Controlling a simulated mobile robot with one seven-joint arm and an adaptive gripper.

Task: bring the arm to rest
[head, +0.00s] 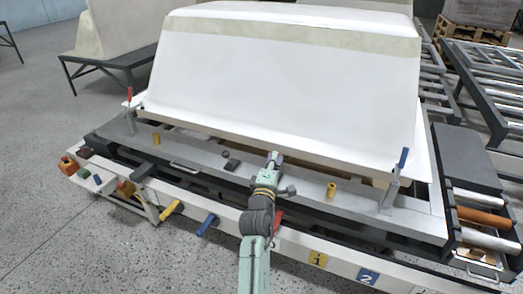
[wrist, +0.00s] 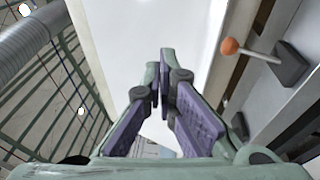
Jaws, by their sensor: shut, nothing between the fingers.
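My gripper (head: 275,159) is at the end of my green arm, over the front edge of the grey steel frame in the head view. It is close in front of the large white bathtub shell (head: 290,85), which rests upside down on the frame. In the wrist view the two purple-padded fingers of my gripper (wrist: 163,78) come together at their tips, with nothing seen between them. The white shell (wrist: 130,30) fills the space beyond the fingers. Whether my gripper touches anything cannot be told.
An orange-knobbed lever (wrist: 229,46) on a dark block is right of my fingers. A red-handled clamp (head: 130,100) and a blue-handled clamp (head: 402,160) stand by the shell's ends. Yellow (head: 171,210) and blue (head: 207,225) handles stick out in front. A roller conveyor (head: 480,215) is at right.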

